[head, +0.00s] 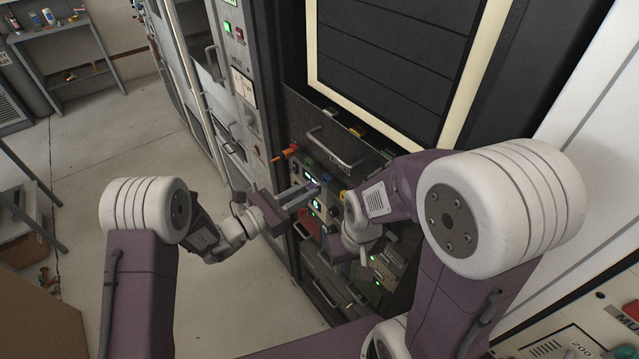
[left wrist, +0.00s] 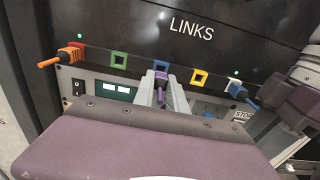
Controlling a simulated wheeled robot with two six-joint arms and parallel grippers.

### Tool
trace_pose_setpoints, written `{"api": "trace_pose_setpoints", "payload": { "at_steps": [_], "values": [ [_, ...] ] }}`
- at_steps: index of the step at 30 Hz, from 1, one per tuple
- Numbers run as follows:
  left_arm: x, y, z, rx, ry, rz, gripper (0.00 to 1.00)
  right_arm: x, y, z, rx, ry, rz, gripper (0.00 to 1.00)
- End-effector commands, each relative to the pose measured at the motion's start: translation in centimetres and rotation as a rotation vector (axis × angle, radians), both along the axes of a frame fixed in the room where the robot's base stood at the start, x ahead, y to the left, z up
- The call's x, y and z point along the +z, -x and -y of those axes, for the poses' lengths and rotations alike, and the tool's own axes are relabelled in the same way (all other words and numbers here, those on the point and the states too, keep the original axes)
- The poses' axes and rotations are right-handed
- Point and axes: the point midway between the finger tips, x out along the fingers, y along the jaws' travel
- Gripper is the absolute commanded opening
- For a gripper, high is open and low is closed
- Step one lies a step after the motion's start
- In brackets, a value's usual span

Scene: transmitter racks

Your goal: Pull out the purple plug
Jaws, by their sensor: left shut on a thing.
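The purple plug (left wrist: 161,84) shows in the middle of the left wrist view, in front of the row of coloured sockets under the word LINKS. My left gripper (left wrist: 160,88) is shut on it, with a grey finger on each side. The plug overlaps its socket frame (left wrist: 160,66), and I cannot tell how deep it sits. In the head view my left gripper (head: 314,186) reaches the panel from the left, and its fingers hide the plug. My right gripper (head: 364,254) hangs lower right, in front of the rack; its jaws are not clear.
The green socket (left wrist: 119,60) and yellow socket (left wrist: 199,76) are empty. A drawer handle (head: 328,143) juts out above the panel.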

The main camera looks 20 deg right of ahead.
Motion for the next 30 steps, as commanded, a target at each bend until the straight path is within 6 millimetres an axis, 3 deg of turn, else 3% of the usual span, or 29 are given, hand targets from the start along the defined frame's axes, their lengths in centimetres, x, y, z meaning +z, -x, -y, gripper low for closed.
{"api": "trace_pose_setpoints", "payload": {
  "at_steps": [30],
  "values": [
    [0.0,1.1,-3.1,0.0,0.001,0.001,0.0,-0.1,0.0,0.0,0.0,0.0,0.0,0.36]
  ]
}}
